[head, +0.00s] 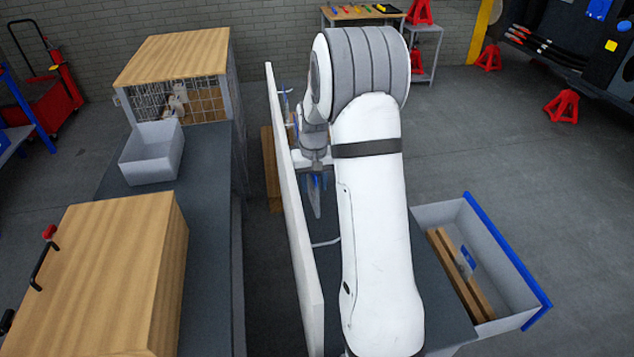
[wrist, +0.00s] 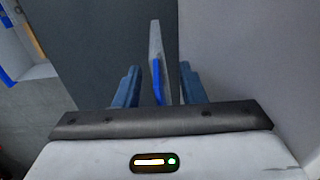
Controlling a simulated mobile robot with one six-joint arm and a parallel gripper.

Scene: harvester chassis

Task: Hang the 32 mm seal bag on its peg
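My gripper (head: 317,180) is beside the white upright panel (head: 302,240), on its right side. In the wrist view, its two blue fingers (wrist: 159,70) stand apart with a visible gap on each side of a thin grey bag (wrist: 155,45) with a blue strip. That bag (head: 315,203) hangs upright below the gripper in the head view, close to the panel. I cannot read its size or tell whether a peg carries it. A thin peg (head: 326,243) sticks out from the panel lower down; another (head: 285,91) shows near its far end.
An open grey drawer (head: 512,284) with a blue edge holds wooden strips and a clear bag with a blue label (head: 468,257). Left are a grey bin (head: 152,155), a wire-front wooden box (head: 178,60) and a wooden cabinet (head: 110,270).

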